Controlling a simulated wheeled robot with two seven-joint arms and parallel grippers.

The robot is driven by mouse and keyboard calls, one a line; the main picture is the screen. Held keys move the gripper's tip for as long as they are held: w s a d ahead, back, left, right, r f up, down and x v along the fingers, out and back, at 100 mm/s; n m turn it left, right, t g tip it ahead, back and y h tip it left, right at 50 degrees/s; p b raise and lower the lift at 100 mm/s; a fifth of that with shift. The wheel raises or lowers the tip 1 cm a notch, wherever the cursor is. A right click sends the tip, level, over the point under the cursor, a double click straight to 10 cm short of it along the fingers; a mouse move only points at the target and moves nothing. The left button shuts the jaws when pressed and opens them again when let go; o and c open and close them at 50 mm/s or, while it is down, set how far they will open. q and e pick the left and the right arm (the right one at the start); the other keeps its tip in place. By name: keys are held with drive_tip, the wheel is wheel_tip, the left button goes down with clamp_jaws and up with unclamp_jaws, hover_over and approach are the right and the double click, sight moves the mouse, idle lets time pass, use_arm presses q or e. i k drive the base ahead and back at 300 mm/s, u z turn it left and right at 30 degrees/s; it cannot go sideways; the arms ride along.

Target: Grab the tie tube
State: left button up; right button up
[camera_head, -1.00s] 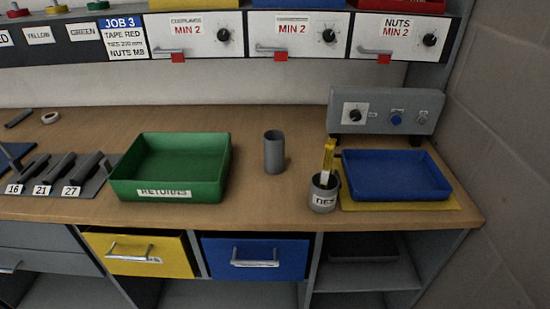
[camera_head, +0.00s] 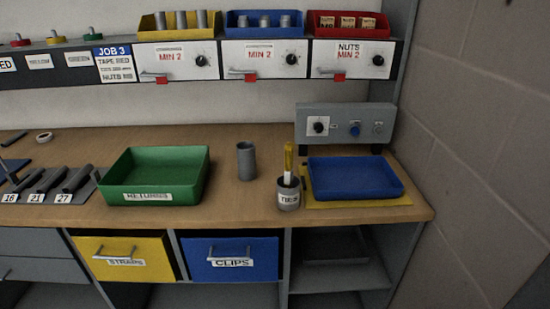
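Two grey tubes stand on the wooden bench in the head view. The plain grey tube (camera_head: 246,161) stands upright and looks open at the top, to the right of the green returns tray. The shorter grey tube labelled TIES (camera_head: 288,196) stands near the bench's front edge, just left of the blue tray. A yellow and a pale strip stick up out of it. Neither of my grippers shows in the view, so their state is hidden.
The green tray (camera_head: 178,191) is at left and the blue tray (camera_head: 352,179) sits on a yellow mat (camera_head: 398,200) at right. A grey control box (camera_head: 345,125) stands behind it. A wall (camera_head: 470,150) bounds the right side.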

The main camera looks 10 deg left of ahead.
sight(246, 162)
drive_tip(key=i, duration=0.6)
drive_tip(key=u, duration=0.8)
